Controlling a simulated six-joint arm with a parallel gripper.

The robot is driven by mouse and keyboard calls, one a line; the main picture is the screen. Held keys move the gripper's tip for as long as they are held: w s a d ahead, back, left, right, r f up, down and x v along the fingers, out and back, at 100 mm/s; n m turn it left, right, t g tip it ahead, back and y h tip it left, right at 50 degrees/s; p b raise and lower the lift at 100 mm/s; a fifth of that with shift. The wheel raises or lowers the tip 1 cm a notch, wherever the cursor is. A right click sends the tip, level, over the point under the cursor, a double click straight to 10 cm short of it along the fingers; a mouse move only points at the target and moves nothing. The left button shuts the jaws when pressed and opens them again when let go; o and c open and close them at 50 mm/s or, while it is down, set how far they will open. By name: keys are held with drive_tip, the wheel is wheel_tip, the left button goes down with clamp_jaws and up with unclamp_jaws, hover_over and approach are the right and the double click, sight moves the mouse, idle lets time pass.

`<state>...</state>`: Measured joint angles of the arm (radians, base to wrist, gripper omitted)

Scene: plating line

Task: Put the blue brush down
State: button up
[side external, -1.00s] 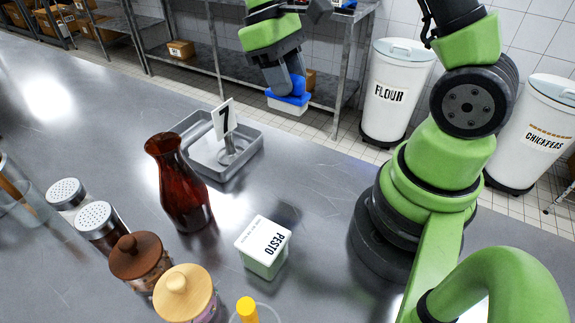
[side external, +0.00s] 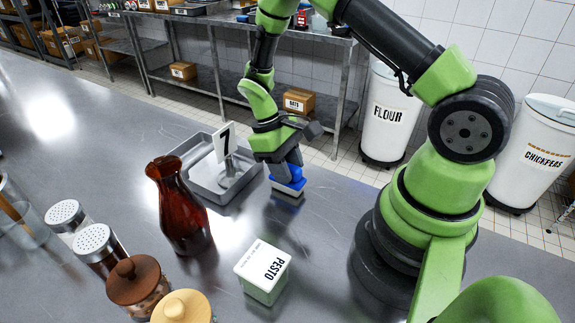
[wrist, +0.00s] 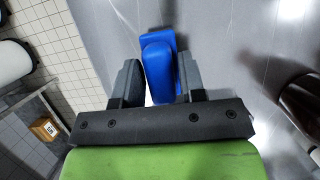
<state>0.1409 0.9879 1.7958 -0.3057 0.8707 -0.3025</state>
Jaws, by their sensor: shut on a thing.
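The blue brush (side external: 290,187) has a blue handle and a pale bristle side facing down. My gripper (side external: 286,172) is shut on its handle from above. The brush is at the steel counter, right of the grey tray, with its underside on or just above the surface; I cannot tell which. In the wrist view the blue brush (wrist: 158,70) sits between the two dark fingers of my gripper (wrist: 159,80). The bristles are mostly hidden there.
The grey tray (side external: 188,180) with a number 7 sign (side external: 224,143) stands just left of the brush. A dark red bottle (side external: 181,205), a pesto box (side external: 263,272) and shakers (side external: 98,245) stand nearer the front. The counter between brush and pesto box is clear.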

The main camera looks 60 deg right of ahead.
drive_tip(key=o, duration=0.9)
drive_tip(key=shift+f, duration=0.1)
drive_tip(key=shift+o, duration=0.2)
drive_tip(key=v, duration=1.2)
drive_tip(key=s+a+r+m+t, duration=0.1)
drive_tip(key=s+a+r+t, duration=0.1)
drive_tip(key=r, duration=0.4)
drive_tip(key=s+a+r+t, duration=0.2)
drive_tip(key=r+t, duration=0.1)
drive_tip(key=r, duration=0.3)
drive_tip(key=s+a+r+m+t+y, duration=0.1)
drive_tip(key=s+r+t, duration=0.1)
drive_tip(key=s, duration=0.3)
drive_tip(key=s+a+r+m+t+y, duration=0.1)
drive_tip(key=s+a+r+m+t, duration=0.1)
drive_tip(key=s+t, duration=0.2)
drive_tip(key=s, duration=0.2)
drive_tip(key=shift+s+a+r+t, duration=0.15)
drive_tip(key=shift+s+r+t, duration=0.1)
drive_tip(key=shift+s+t, duration=0.1)
